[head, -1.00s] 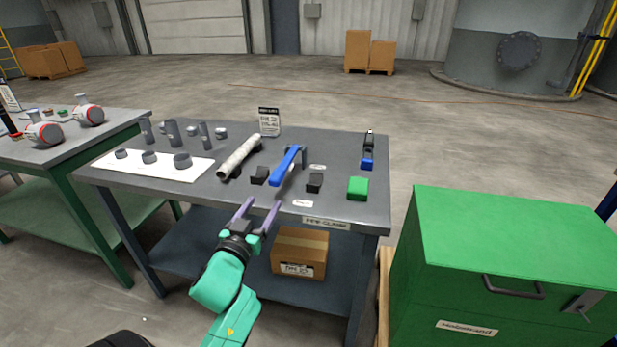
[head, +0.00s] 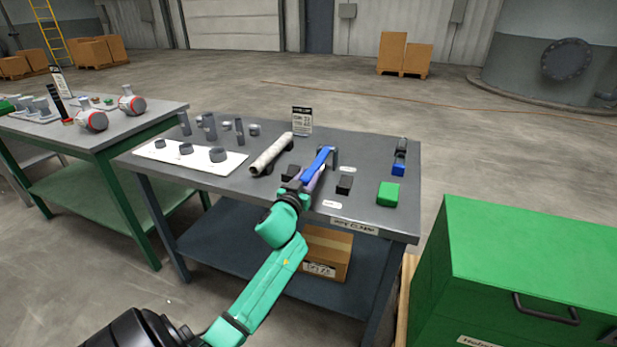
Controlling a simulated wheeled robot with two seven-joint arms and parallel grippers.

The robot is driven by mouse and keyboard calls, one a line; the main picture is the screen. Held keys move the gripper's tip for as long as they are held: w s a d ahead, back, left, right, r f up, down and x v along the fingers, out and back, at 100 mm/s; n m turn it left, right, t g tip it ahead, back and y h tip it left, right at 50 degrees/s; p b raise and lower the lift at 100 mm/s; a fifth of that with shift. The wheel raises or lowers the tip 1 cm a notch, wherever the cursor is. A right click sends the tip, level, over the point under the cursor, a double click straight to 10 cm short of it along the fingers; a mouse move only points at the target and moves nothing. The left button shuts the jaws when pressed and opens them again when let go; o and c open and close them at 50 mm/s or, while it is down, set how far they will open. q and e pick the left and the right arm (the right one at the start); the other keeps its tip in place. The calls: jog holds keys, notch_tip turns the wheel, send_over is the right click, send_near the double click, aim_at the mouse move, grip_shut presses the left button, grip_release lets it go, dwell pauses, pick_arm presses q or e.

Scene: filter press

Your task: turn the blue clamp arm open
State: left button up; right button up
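The blue clamp arm (head: 319,164) is a long bar on the grey table (head: 372,150), tilted from a dark bracket at its far end towards the near edge. My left gripper (head: 311,183) has its fingers at the near end of the clamp arm. A purple finger shows just right of and under the bar. The other finger is hidden, so I cannot tell whether they touch or close on it. My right gripper is not in view.
A pale pipe (head: 271,154) lies left of the clamp arm. Black blocks stand on both sides, one on the right (head: 344,184). A green block (head: 388,193) and a blue-and-black part (head: 399,160) are further right. A green cabinet (head: 530,240) stands beside the table.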

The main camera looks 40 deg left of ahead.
pick_arm(q)
grip_shut()
jog(key=shift+f, duration=0.1)
dwell(1.0)
